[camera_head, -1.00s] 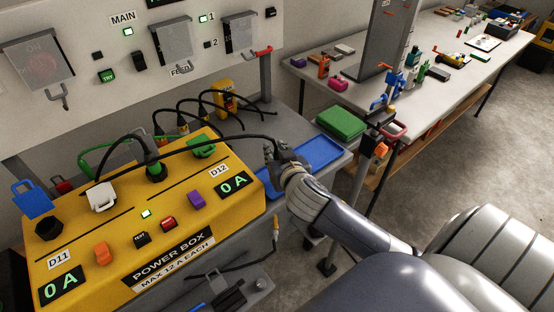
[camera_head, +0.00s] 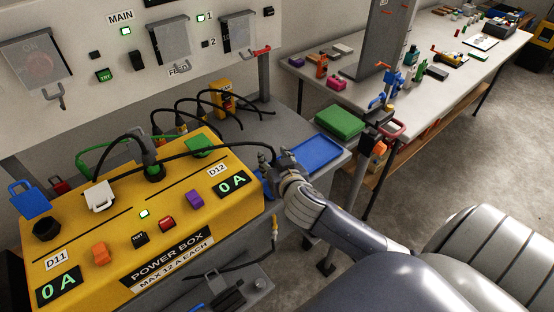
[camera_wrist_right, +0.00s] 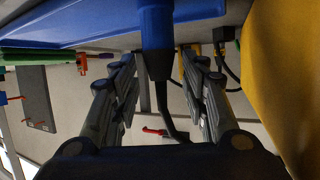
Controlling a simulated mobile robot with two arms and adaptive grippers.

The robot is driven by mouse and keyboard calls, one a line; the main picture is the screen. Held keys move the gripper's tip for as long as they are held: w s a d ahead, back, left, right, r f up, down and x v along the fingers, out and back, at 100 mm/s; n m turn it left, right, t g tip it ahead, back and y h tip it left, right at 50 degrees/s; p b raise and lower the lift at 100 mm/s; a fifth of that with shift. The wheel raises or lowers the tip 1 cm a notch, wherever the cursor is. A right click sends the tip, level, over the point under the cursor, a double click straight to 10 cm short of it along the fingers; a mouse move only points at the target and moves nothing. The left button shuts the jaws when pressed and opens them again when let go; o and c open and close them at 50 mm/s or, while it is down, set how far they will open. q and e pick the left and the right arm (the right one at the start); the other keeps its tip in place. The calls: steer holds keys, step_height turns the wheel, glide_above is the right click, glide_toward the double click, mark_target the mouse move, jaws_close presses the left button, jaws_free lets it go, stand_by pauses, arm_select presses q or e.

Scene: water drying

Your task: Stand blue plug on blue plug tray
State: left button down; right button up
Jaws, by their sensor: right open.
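The blue plug (camera_wrist_right: 157,28) shows at the top of the right wrist view, with its black lower part and cable running down the picture between my fingers. My right gripper (camera_wrist_right: 160,60) is open, with one finger on each side of the plug's cable end and visible gaps. The blue plug tray (camera_head: 318,152) lies on the grey bench; in the wrist view the tray (camera_wrist_right: 90,22) is behind the plug. I cannot tell whether the plug touches it. In the head view my right gripper (camera_head: 270,164) is at the tray's left end and mostly hides the plug. My left gripper is not in view.
The yellow power box (camera_head: 120,250) stands close left of my right gripper, with a black cable (camera_head: 215,150) arching over it. A long table (camera_head: 440,80) with tools stands at the back right.

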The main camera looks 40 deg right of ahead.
steer(key=v, duration=1.2)
steer(key=shift+r+b, duration=0.2)
steer(key=shift+b, duration=0.1)
